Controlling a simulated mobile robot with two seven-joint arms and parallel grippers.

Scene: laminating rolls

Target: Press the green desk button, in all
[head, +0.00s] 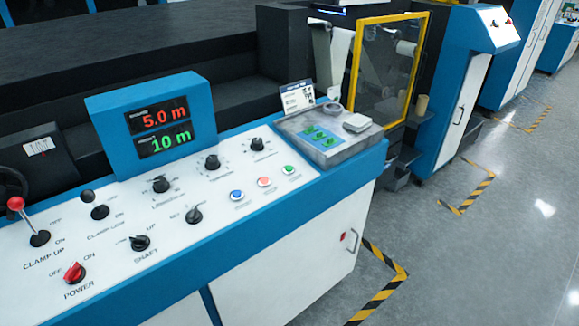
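The green desk button (289,170) is a small round button at the right end of a row on the white sloping control panel. A pink-red button (264,182) and a blue button (237,195) stand in line to its left. The green button is fully visible with nothing over it. Whether it is pressed in is too small to tell. Neither of my grippers shows in the head view.
Black knobs (212,162), a red power switch (74,272) and a red-tipped lever (16,203) stand on the panel. A blue display (155,125) reads 5.0 m and 10 m. A grey tray (345,152) with green-marked items lies right of the buttons. Floor is clear at right.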

